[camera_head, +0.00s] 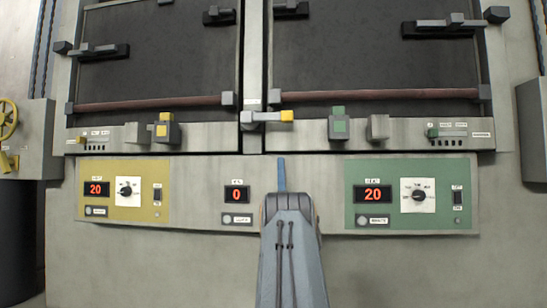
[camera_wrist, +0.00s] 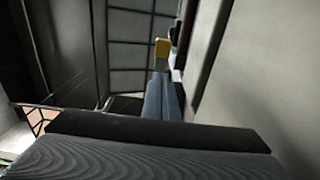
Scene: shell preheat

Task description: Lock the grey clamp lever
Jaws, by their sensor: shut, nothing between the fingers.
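A short grey lever with a yellow tip (camera_head: 266,117) lies level at the middle of the ledge, on the divider between the two dark panels. Other grey bars on black mounts sit on the panels at upper left (camera_head: 98,50) and upper right (camera_head: 446,25). I cannot tell for sure which is the grey clamp lever. My gripper (camera_head: 281,162) points up below the yellow-tipped lever, in front of the console, and looks apart from it. Its blue fingers are shut and empty; they show in the wrist view (camera_wrist: 160,98), with a yellow block (camera_wrist: 162,47) beyond them.
The console has a yellow panel (camera_head: 150,170) and a green panel (camera_head: 440,165), with red displays and knobs. Yellow (camera_head: 165,130) and green (camera_head: 339,124) blocks stand out from the ledge. A yellow handwheel (camera_head: 7,118) is at far left. A pale wall is close right in the wrist view.

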